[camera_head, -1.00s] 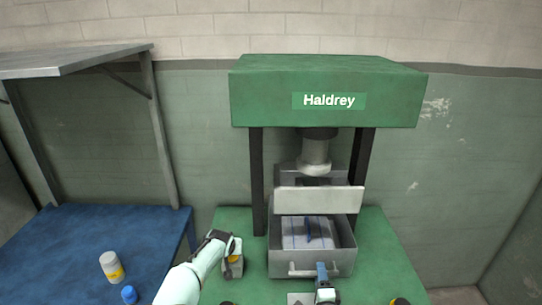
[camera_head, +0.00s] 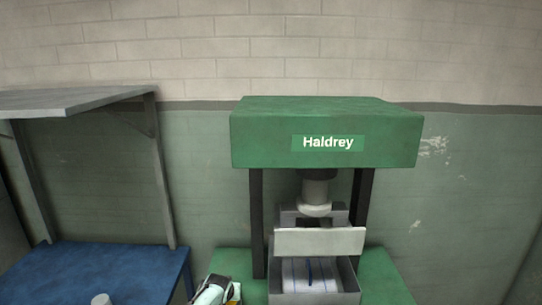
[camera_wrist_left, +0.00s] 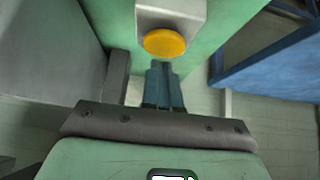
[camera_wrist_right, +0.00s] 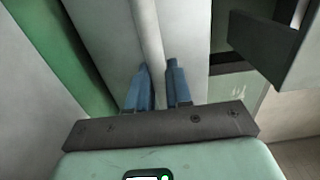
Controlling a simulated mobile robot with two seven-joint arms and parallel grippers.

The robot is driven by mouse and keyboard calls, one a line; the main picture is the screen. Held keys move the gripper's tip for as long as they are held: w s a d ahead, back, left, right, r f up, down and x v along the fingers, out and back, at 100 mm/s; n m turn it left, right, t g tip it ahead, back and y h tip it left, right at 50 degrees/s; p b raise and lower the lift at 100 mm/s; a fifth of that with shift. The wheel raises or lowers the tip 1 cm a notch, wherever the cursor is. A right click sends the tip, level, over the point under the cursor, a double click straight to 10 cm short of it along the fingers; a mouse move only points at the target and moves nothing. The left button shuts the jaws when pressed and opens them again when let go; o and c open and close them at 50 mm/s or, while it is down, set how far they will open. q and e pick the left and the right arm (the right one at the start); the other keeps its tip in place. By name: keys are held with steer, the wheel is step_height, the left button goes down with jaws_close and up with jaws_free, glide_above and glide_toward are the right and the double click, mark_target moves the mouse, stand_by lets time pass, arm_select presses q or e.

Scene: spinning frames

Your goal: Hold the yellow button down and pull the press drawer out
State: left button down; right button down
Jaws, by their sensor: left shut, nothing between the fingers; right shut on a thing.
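The press drawer (camera_head: 356,284) juts from under the green Haldrey press (camera_head: 262,136); its front is below the head view. The yellow button (camera_wrist_left: 164,42) sits on a grey box (camera_wrist_left: 183,12). My left gripper (camera_wrist_left: 163,66) is shut and empty, its fingertips at the button's edge; I cannot tell whether they press it.
A pale plate (camera_head: 318,242) stands upright across the drawer's back, below the ram (camera_head: 314,192). A blue table (camera_head: 95,272) is at the left, with a white bottle top (camera_head: 101,299) on it. A grey shelf (camera_head: 70,101) hangs above the table.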

arm_select(q)
steer(key=shift+f, duration=0.9)
arm_select(e)
steer(key=shift+s, duration=0.4)
arm_select(q)
steer(key=shift+s+f, duration=0.1)
arm_select(e)
steer(key=shift+s, duration=2.05)
arm_select(q)
steer(key=shift+r, duration=3.15)
